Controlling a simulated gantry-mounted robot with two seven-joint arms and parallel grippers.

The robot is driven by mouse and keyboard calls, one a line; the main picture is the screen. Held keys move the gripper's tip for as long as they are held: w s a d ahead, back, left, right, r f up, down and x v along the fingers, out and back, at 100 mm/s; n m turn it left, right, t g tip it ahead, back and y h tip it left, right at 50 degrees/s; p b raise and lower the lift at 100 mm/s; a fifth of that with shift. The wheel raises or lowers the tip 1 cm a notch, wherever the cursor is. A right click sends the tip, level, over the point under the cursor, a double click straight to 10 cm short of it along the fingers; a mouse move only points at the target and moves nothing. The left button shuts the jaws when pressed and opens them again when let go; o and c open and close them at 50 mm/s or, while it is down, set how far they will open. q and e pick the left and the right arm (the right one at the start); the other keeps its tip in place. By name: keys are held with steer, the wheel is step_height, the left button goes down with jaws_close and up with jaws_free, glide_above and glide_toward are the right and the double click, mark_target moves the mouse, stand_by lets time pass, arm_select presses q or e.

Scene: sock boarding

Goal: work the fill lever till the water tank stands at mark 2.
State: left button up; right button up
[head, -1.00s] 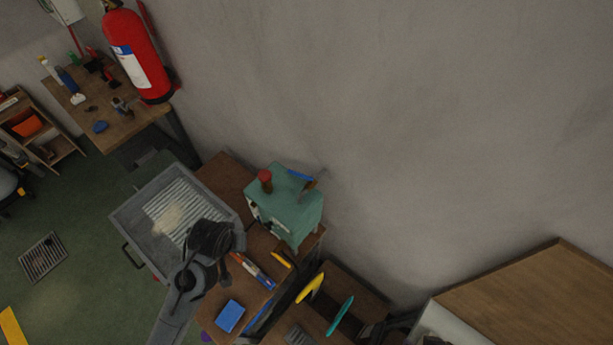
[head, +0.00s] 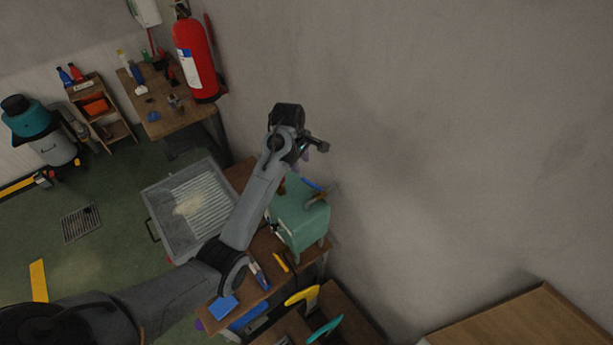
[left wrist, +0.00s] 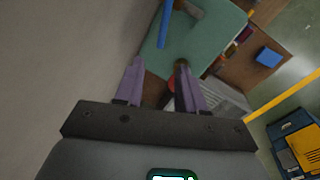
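A teal box-shaped machine (head: 300,224) stands on the brown bench by the wall. A blue bar (head: 312,185) and a brown-grey handle lie on its top; I cannot tell which part is the fill lever. No water level or marks are readable. My left gripper (head: 306,154) hangs above the machine's far end. In the left wrist view, its purple fingers (left wrist: 158,82) are apart over the edge of the teal top (left wrist: 208,42). A red knob (left wrist: 172,86) shows partly between them, lower down, and a brown knob (left wrist: 181,64) is by the right fingertip. My right gripper is out of view.
A grey ribbed tray (head: 160,222) stands left of the machine. A blue block (head: 223,307), a yellow curved piece (head: 302,296) and a teal one (head: 325,329) lie in front. The wall is close on the right; a fire extinguisher (head: 196,62) hangs behind.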

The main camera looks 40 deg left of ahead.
mark_target(304, 179)
arm_select(q)
steer(key=f+p, duration=0.1)
steer(key=f, duration=0.2)
steer(key=w+f, duration=0.1)
steer(key=f, duration=0.3)
steer(key=shift+w+f+p, duration=0.2)
steer(key=shift+f+p, duration=0.05)
steer(key=shift+p, duration=0.1)
steer(key=shift+w+f, duration=0.15)
steer(key=shift+f, duration=0.55)
jaws_close()
